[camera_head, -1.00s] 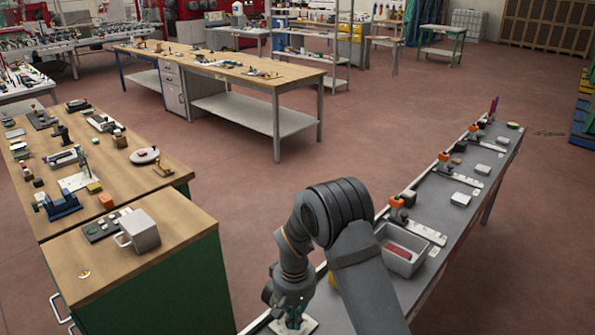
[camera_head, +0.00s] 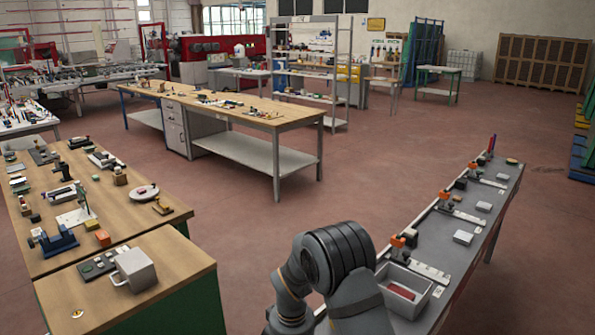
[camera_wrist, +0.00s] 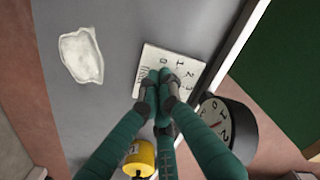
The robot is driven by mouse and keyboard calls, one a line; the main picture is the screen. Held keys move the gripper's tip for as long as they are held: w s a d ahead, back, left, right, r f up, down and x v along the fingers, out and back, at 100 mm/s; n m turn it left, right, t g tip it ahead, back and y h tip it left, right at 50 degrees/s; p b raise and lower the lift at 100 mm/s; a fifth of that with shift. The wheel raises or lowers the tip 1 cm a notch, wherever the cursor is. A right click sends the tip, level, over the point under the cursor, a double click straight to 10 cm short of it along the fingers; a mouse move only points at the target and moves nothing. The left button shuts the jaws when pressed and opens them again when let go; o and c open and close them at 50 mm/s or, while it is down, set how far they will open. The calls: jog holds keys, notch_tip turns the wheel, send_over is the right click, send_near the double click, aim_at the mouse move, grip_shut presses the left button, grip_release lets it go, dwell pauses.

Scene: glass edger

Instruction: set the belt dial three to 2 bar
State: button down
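In the wrist view a white scale plate (camera_wrist: 190,66) with printed numbers lies on the grey bench top. My gripper (camera_wrist: 163,80) has green fingers with their tips drawn together over the middle of this plate. The tips hide the plate's centre, so I cannot see a dial knob or its pointer, or whether one is between them. In the head view my gripper is out of frame below my arm.
A yellow cylinder (camera_wrist: 140,157) stands close below the fingers. A whitish irregular patch (camera_wrist: 81,55) is at the left. In the head view the grey bench (camera_head: 462,262) carries a grey bin (camera_head: 405,283) with a red item and several orange-topped fixtures. A wooden table (camera_head: 180,248) stands left.

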jog(key=shift+s+r, duration=0.15)
jog(key=shift+s, duration=0.05)
notch_tip(320, 180, up, 6)
jog(key=p, duration=0.4)
